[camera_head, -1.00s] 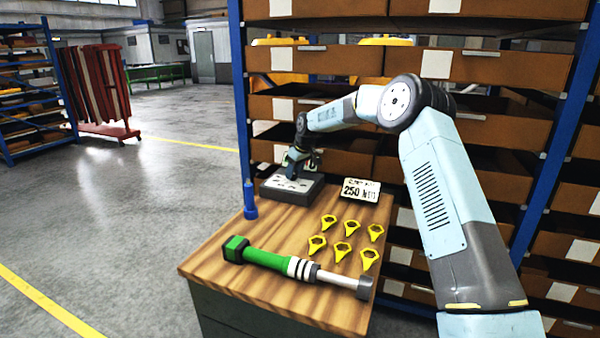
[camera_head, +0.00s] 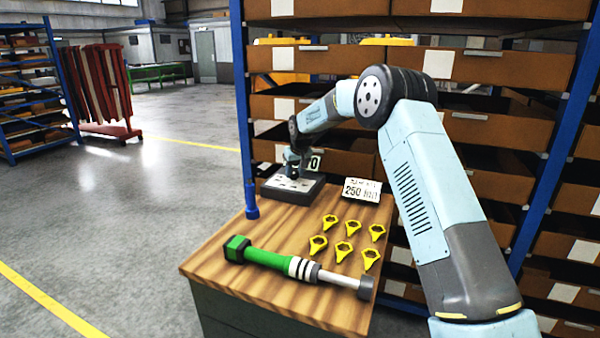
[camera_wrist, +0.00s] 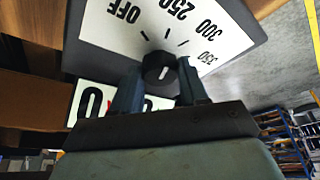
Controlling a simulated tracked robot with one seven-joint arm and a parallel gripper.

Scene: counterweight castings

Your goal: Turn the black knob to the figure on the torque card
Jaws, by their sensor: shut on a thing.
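The black knob (camera_wrist: 160,70) sits on a white dial plate marked OFF, 250, 300 and 350, seen rotated in the wrist view. It carries a short white mark; I cannot tell which figure that mark points to. My gripper (camera_wrist: 158,88) has one finger on each side of the knob and is shut on it. The torque card (camera_head: 361,190) stands right of the box and reads 250, with a unit that looks like Nm.
A green-handled torque wrench (camera_head: 265,259) lies across the front of the wooden bench (camera_head: 215,262). Several yellow pointed pieces (camera_head: 345,251) lie right of centre. A white plate showing a 0 (camera_head: 315,162) is partly hidden behind my gripper. A blue rack post (camera_head: 245,130) rises at left.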

